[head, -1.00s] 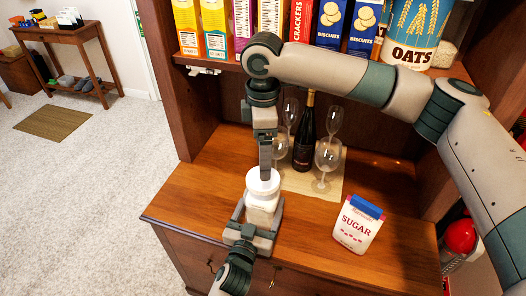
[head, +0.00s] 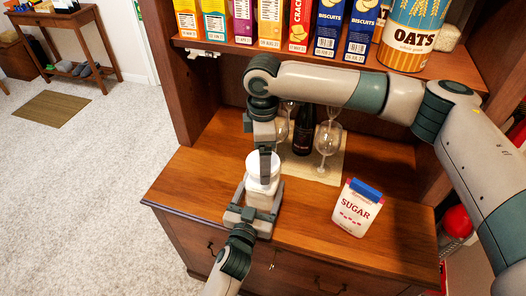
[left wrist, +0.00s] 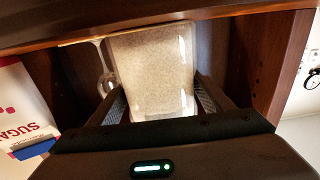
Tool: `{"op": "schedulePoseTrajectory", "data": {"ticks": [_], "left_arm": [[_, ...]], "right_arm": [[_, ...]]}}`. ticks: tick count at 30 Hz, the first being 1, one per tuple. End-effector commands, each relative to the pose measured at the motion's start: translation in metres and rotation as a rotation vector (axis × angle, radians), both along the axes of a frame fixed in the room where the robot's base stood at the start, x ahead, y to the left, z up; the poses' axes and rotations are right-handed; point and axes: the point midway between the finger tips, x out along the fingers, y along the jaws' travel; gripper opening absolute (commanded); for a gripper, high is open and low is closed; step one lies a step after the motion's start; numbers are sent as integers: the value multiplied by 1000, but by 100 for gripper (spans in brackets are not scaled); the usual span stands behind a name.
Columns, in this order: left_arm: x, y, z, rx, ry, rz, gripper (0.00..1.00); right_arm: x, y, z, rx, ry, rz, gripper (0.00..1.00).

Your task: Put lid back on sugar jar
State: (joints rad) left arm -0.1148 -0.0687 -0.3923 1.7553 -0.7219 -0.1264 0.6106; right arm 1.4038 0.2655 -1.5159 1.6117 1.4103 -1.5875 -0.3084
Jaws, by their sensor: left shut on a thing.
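The sugar jar (head: 259,199), pale and full of sugar, stands upright near the counter's front left. My left gripper (head: 253,213) reaches in from the front and is shut on the jar's body. In the left wrist view the jar (left wrist: 152,70) fills the space between the two fingers. The white lid (head: 254,170) is at the jar's top; I cannot tell whether it is fully seated. My right gripper (head: 265,180) points straight down at the lid, its fingertips at it. Whether its jaws grip the lid is hidden from this side.
A sugar bag (head: 357,210) with a blue top stands to the right on the wooden counter (head: 300,215). Wine glasses (head: 327,143) and a dark bottle (head: 304,130) stand on a mat behind. Cereal boxes and an oats canister (head: 408,38) fill the shelf above.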

Motion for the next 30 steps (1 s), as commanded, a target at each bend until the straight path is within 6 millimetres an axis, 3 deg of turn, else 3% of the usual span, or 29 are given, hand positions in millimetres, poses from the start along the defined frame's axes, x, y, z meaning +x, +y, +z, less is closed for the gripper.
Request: {"op": "schedulePoseTrajectory", "data": {"ticks": [6, 12, 21, 22, 24, 30], "left_arm": [[0, 0, 0, 0, 0, 0, 11], [0, 0, 0, 0, 1, 0, 11], [0, 0, 0, 0, 1, 0, 11], [0, 0, 0, 0, 1, 0, 11], [0, 0, 0, 0, 1, 0, 11], [0, 0, 0, 0, 1, 0, 11]], "right_arm": [[0, 0, 0, 0, 0, 0, 84], [0, 0, 0, 0, 0, 1, 41], [0, 0, 0, 0, 0, -4, 41], [0, 0, 0, 0, -1, -4, 72], [0, 0, 0, 0, 0, -4, 89], [0, 0, 0, 0, 0, -4, 90]]}}
